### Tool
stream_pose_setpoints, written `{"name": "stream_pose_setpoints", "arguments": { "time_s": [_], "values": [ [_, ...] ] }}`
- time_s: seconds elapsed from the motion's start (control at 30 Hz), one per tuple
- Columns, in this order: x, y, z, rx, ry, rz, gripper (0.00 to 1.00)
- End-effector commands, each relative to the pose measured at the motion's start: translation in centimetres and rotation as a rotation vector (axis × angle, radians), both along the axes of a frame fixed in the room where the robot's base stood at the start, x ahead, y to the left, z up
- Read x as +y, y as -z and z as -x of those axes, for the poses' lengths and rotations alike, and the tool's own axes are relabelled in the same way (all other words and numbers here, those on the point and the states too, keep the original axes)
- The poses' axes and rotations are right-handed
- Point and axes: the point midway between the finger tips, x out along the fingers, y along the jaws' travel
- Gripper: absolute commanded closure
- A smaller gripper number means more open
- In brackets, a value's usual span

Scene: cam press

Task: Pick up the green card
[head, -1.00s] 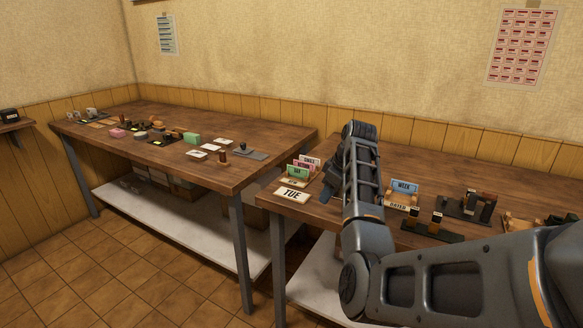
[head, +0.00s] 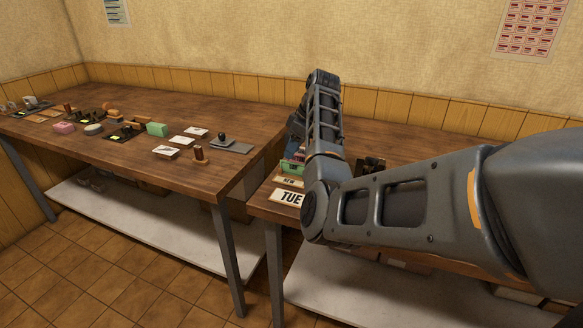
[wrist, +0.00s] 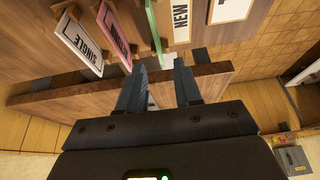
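The green card (head: 291,167) stands upright in a holder near the left end of the right-hand table, partly hidden by my arm in the head view. The wrist view shows it nearly edge-on as a thin green strip (wrist: 153,28). My gripper (wrist: 159,68) is open, with a blue-grey finger on either side of the line of the green card. The card's near end shows close to the gap between the fingertips; I cannot tell if it is between them.
In the wrist view, a pink card (wrist: 119,35) and a white SINGLE card (wrist: 77,43) stand left of the green card. A NEW label (wrist: 180,20) lies to its right. A TUE sign (head: 288,198) is at the table's front corner. The left table (head: 225,100) holds several small items.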

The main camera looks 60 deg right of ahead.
Motion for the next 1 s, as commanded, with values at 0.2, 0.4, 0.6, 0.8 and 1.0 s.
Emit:
{"name": "stream_pose_setpoints", "arguments": {
  "time_s": [0.2,0.4,0.6,0.8,1.0],
  "values": [
    [0.1,2.6,-0.8,0.0,-0.001,-0.003,0.66],
    [0.1,4.7,-1.5,0.0,0.0,0.0,0.66],
    [0.1,4.9,-1.6,-0.001,0.001,0.002,0.66],
    [0.1,4.9,-1.6,-0.001,0.0,0.001,0.78],
    [0.1,4.9,-1.6,-0.001,0.0,0.001,0.98]
  ]
}}
